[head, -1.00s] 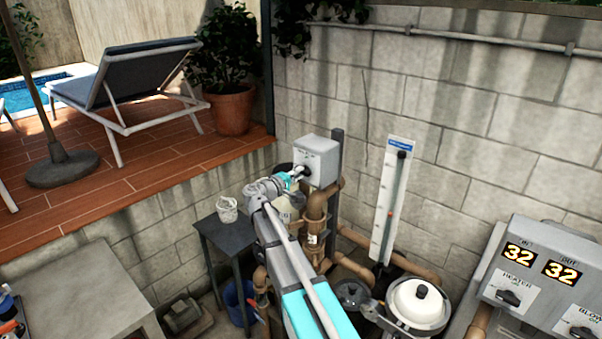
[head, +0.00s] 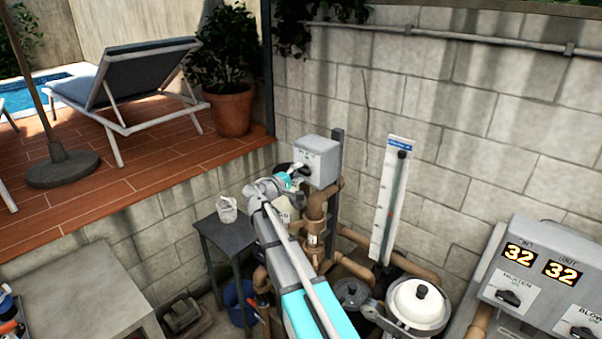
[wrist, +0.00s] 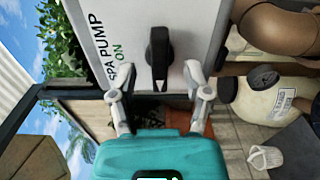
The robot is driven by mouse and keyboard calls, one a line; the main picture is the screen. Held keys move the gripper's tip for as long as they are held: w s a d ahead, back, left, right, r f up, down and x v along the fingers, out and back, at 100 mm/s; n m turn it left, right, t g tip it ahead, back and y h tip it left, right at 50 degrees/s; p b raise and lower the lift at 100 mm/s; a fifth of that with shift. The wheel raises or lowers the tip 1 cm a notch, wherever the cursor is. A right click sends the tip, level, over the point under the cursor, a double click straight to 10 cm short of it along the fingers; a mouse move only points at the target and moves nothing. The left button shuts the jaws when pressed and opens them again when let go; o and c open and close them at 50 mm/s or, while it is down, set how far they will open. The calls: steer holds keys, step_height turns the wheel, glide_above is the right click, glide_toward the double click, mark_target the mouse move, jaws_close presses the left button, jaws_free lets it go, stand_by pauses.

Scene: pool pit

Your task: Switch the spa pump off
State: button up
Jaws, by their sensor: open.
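The spa pump switch box (head: 322,160) is a grey box on a post by the block wall. In the wrist view its pale face (wrist: 112,18) carries the words PUMP and ON, turned sideways. A black knob (wrist: 159,55) stands out from that face, its long side running up and down in the picture. My gripper (wrist: 160,74) is open, with one pale finger on each side of the knob's lower part and gaps showing on both sides. How deep the fingertips reach around it I cannot tell. In the head view my gripper (head: 288,180) is just in front of the box, partly hiding the knob.
Brown pipes (head: 316,205) and a tall white gauge (head: 391,200) stand by the box. A dark side table (head: 226,236) holds a white cup (head: 227,209). A pale bottle (wrist: 265,95) shows below the box.

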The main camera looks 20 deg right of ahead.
steer(key=shift+a, duration=0.1)
steer(key=v, duration=0.7)
stand_by(0.4)
steer(key=shift+f, duration=0.1)
steer(key=s+d+f+m+g+y+b, duration=0.1)
steer(key=s+f+g+y+b, duration=0.2)
steer(key=f, duration=0.4)
steer(key=s+d+f+m+y+b, duration=0.1)
steer(key=s+d+f+m+b, duration=0.15)
steer(key=s+f, duration=0.3)
steer(key=s+a+f+m+g+y+b, duration=0.1)
steer(key=s+a+f+g+y+b, duration=0.1)
steer(key=s+a+f+y+b, duration=0.3)
steer(key=s+a+f+m+g+y+b, duration=0.1)
steer(key=s+a+f+g+y+b, duration=0.2)
steer(key=s+f, duration=1)
step_height(320, 180, down, 5)
steer(key=a+y+b, duration=0.2)
steer(key=y+b, duration=0.1)
steer(key=shift+s+a+m+y, duration=0.3)
steer(key=shift+a+m+y, duration=0.05)
steer(key=shift+y, duration=0.05)
